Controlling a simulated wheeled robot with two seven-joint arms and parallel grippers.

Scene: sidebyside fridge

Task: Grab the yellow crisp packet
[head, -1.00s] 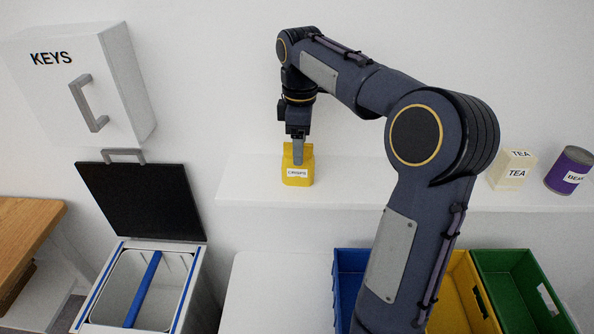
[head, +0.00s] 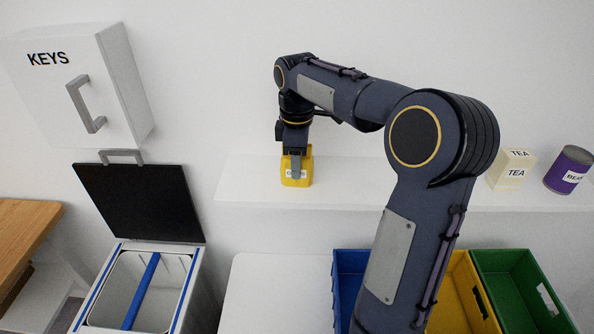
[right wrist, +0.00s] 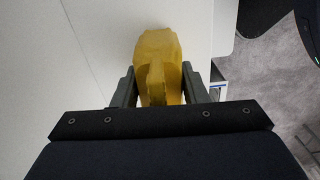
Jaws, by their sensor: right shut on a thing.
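The yellow crisp packet (head: 300,181) stands upright on the white wall shelf, its label partly hidden by my gripper. My right gripper (head: 295,172) reaches down over it from above and is shut on it. In the right wrist view the packet (right wrist: 158,65) sits between the two fingers of the gripper (right wrist: 158,88), one on each side. My left gripper is not in view.
The white shelf (head: 400,190) also carries a tea box (head: 511,171) and a purple can (head: 568,170) at the right. Below are blue (head: 347,285), yellow and green bins. At left are an open lidded bin (head: 120,285) and a KEYS cabinet (head: 75,90).

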